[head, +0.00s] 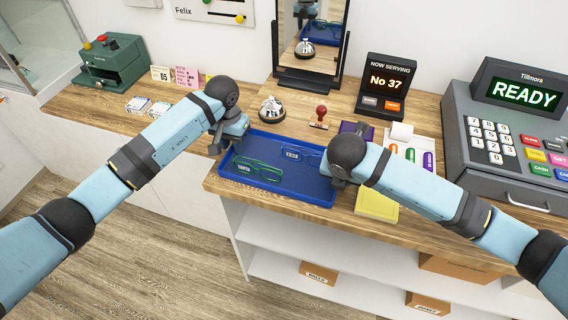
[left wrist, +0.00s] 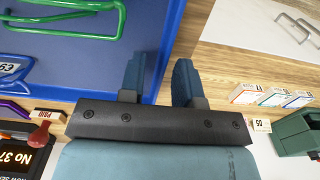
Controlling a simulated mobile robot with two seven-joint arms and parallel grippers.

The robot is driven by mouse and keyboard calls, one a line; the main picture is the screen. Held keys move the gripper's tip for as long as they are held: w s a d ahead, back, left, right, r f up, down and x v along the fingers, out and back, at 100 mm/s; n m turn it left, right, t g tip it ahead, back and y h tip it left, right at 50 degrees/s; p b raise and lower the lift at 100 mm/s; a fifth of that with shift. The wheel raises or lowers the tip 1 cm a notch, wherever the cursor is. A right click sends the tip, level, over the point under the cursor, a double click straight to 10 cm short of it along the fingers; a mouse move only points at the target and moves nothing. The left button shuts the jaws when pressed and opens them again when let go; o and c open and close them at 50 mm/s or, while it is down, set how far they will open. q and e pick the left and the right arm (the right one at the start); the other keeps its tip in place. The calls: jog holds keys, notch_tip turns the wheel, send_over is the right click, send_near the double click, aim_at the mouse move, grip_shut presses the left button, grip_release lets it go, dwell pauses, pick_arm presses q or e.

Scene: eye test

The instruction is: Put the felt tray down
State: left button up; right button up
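The felt tray (head: 285,189) is blue with a raised rim, at the counter's front edge. It also shows in the left wrist view (left wrist: 80,65). Green glasses (head: 258,170) and blue glasses (head: 310,153) lie in it, with white tags. I cannot tell whether the tray touches the counter.
A bell (head: 271,109), a red-handled stamp (head: 320,119) and a mirror (head: 312,40) stand behind the tray. A yellow pad (head: 377,206) and a large cash register (head: 505,140) are to the right. The counter (head: 185,95) has some bare wood left of the bell.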

jog(key=shift+r, duration=0.2)
pick_arm(q)
notch_tip(320, 180, up, 12)
jog(key=shift+f, duration=0.25)
pick_arm(e)
jog(key=v, duration=1.1)
jog(key=shift+s+r, duration=0.25)
jog(key=shift+a, duration=0.1)
